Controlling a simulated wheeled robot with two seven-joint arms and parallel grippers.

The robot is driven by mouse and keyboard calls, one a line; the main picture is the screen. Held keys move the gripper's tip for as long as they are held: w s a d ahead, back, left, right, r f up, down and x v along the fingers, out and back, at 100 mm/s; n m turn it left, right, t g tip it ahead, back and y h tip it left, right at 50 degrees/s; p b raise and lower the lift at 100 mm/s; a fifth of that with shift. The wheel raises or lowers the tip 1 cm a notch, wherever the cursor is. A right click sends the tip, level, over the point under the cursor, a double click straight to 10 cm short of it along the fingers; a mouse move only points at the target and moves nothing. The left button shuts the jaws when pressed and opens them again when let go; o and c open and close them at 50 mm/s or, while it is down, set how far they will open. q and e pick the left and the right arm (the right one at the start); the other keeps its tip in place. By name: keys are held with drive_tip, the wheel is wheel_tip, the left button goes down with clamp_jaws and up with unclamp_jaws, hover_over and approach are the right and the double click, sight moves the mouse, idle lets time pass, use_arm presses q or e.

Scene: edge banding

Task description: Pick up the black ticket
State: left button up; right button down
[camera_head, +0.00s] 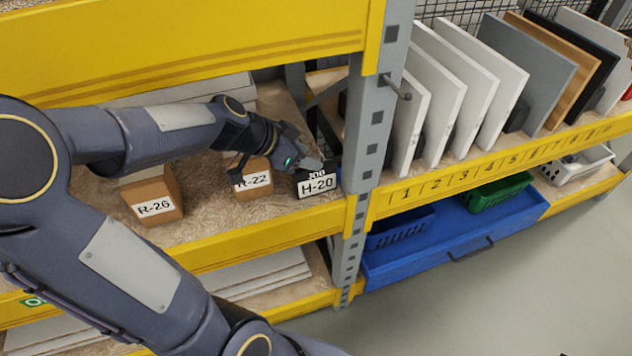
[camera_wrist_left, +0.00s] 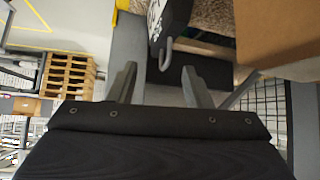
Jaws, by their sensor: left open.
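The black ticket (camera_head: 318,185) is a small dark block with a white label reading H-20. It stands at the right end of the upper shelf, beside the grey post. My left gripper (camera_head: 308,163) is open just above and behind it in the head view, partly overlapping its top. In the left wrist view the black ticket (camera_wrist_left: 174,22) shows at the top with a grey hook pointing toward the open fingers. My left gripper (camera_wrist_left: 159,80) has nothing between its fingertips there. My right gripper is not in view.
Brown blocks labelled R-22 (camera_head: 254,180) and R-26 (camera_head: 153,197) stand to the left on the same shelf. The grey post (camera_head: 365,130) is close on the right, and a yellow beam (camera_head: 190,40) crosses above. Upright panels (camera_head: 452,85) fill the neighbouring rack.

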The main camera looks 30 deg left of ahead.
sight(322, 158)
use_arm(q)
drive_tip(key=x, duration=0.6)
drive_tip(key=shift+w+d+b, duration=0.1)
drive_tip(key=shift+w+b, duration=0.1)
drive_tip(key=shift+b, duration=0.1)
clamp_jaws()
